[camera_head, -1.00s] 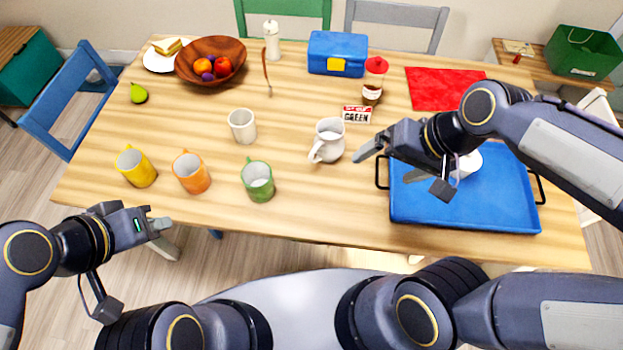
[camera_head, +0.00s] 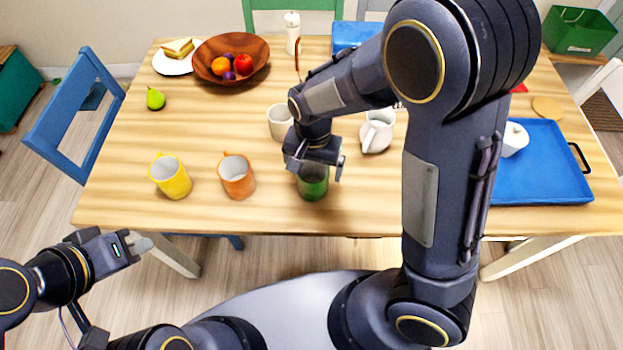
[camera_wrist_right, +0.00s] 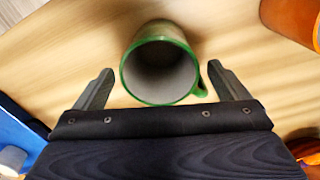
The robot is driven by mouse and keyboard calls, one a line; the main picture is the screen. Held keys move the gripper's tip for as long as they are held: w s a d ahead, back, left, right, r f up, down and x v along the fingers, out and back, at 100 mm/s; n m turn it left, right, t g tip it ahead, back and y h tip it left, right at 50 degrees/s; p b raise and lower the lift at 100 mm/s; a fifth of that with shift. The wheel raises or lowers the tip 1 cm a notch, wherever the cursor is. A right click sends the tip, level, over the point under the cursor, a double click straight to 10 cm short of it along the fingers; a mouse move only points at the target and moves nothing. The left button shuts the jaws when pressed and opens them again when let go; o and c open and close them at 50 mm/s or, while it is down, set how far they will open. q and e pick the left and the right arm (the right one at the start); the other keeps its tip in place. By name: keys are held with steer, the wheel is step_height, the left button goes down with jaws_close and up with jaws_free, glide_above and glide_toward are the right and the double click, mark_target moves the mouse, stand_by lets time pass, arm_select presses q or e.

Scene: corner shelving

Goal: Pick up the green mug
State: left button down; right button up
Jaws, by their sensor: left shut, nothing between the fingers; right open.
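The green mug (camera_head: 313,184) stands upright on the table near its front edge. In the right wrist view the mug (camera_wrist_right: 160,65) shows its green rim, pale inside and a handle towards the right finger. My right gripper (camera_head: 318,172) is open right above the mug and hides its top in the head view. In the wrist view the open fingers of the right gripper (camera_wrist_right: 163,90) lie on either side of the mug, with the mug's rim between them and a gap on the left. My left gripper (camera_head: 143,245) is shut and empty, in front of the table's left end.
An orange mug (camera_head: 237,176) and a yellow mug (camera_head: 171,177) stand to the left. A white mug (camera_head: 280,121) and a white jug (camera_head: 377,131) stand behind. A blue tray (camera_head: 545,180) lies at the right. Bare table surrounds the green mug's front.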

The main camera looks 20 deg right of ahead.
mark_target(313, 174)
steer(key=shift+f, duration=1.55)
steer(key=shift+s, duration=0.1)
steer(key=shift+c, duration=0.3)
steer(key=c, duration=1.2)
steer(key=shift+o, duration=0.2)
steer(key=shift+r, duration=0.1)
